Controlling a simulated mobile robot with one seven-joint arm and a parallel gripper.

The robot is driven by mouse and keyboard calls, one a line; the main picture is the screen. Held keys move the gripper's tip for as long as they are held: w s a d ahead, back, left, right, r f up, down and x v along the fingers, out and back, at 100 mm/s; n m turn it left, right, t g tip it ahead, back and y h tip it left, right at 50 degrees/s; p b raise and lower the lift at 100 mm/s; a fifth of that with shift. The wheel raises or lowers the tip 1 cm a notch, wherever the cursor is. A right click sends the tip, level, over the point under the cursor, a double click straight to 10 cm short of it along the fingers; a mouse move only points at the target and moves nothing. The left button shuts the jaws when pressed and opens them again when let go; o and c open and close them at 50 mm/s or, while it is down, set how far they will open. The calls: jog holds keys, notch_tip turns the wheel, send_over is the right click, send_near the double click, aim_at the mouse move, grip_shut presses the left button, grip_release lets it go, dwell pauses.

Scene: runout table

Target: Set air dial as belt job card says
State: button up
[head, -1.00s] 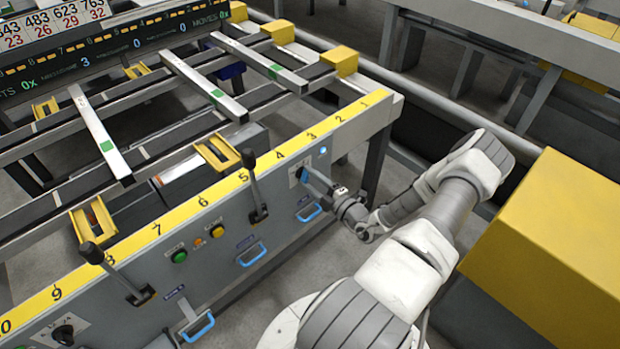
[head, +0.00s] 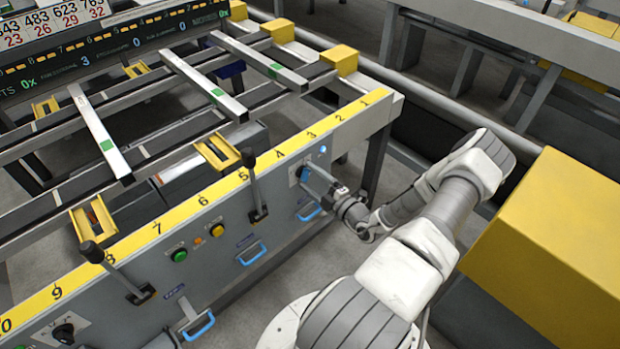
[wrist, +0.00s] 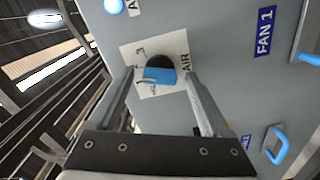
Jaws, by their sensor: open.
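The air dial (wrist: 160,75) has a blue bar grip on a black round base, on a white plate lettered AIR (wrist: 178,48). In the wrist view its bar lies nearly level across the picture. A "3" shows at the plate's upper left; other marks are too small or covered. My gripper (wrist: 160,82) is open, one finger on each side of the dial; I cannot tell whether either touches it. In the head view my gripper (head: 312,180) is at the panel's right part, partly covering the dial. I cannot make out a belt job card.
A FAN 1 label (wrist: 265,31) and blue handles (wrist: 277,145) are beside the dial. The panel (head: 215,275) also carries black levers (head: 255,185), a green button (head: 180,255) and another dial (head: 64,332). A large yellow block (head: 550,240) stands right of my arm.

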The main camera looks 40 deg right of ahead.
jog(key=s+d, duration=0.1)
jog(key=s, duration=1.6)
jog(key=shift+d+p, duration=0.15)
jog(key=shift+p, duration=0.3)
